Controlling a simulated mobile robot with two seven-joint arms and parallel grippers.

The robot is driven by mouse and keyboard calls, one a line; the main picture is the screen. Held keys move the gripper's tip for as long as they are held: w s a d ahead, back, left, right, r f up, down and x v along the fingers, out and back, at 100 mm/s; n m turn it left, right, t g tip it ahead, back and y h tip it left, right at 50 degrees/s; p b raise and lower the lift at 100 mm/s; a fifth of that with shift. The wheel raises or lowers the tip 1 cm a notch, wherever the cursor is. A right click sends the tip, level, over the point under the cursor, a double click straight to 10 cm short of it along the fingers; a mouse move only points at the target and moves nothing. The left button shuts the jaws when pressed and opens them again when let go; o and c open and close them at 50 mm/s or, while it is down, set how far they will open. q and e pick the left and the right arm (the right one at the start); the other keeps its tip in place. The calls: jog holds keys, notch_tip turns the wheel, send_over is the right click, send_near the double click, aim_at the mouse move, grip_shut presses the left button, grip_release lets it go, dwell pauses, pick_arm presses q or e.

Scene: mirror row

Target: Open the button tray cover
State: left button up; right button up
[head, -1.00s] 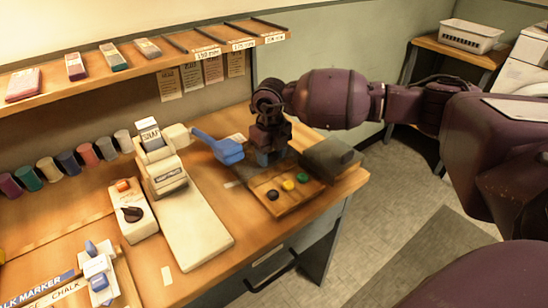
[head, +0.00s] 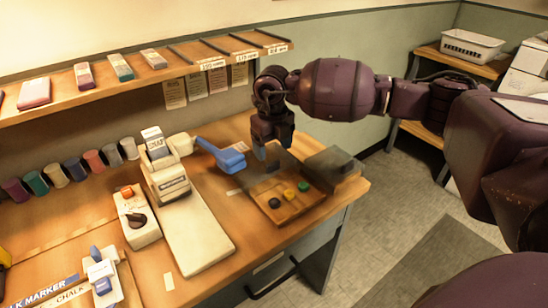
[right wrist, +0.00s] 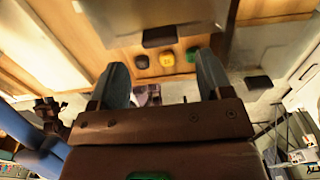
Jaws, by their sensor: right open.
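The button tray (head: 287,212) is a shallow wooden tray at the right end of the desk. A black button (head: 273,197), a yellow button (head: 289,194) and a green button (head: 303,186) show uncovered in it. A dark grey plate (head: 256,180), apparently the cover, lies at the tray's back left, with a small dark knob. My right gripper (head: 272,151) is open and empty, just above and behind the tray. In the right wrist view its two fingers (right wrist: 166,82) stand apart, with the buttons beyond them. My left gripper is out of view.
A dark grey block (head: 331,164) stands right of the tray. A blue-handled lever (head: 222,155) and a cream press (head: 192,225) stand to the left. A shelf (head: 130,82) runs along the wall above. The desk ends just right of the tray.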

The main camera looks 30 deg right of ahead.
notch_tip(320, 180, up, 4)
jog(key=shift+r, duration=0.15)
jog(key=shift+r+p, duration=0.3)
jog(key=shift+r, duration=0.2)
jog(key=shift+s+f, duration=0.1)
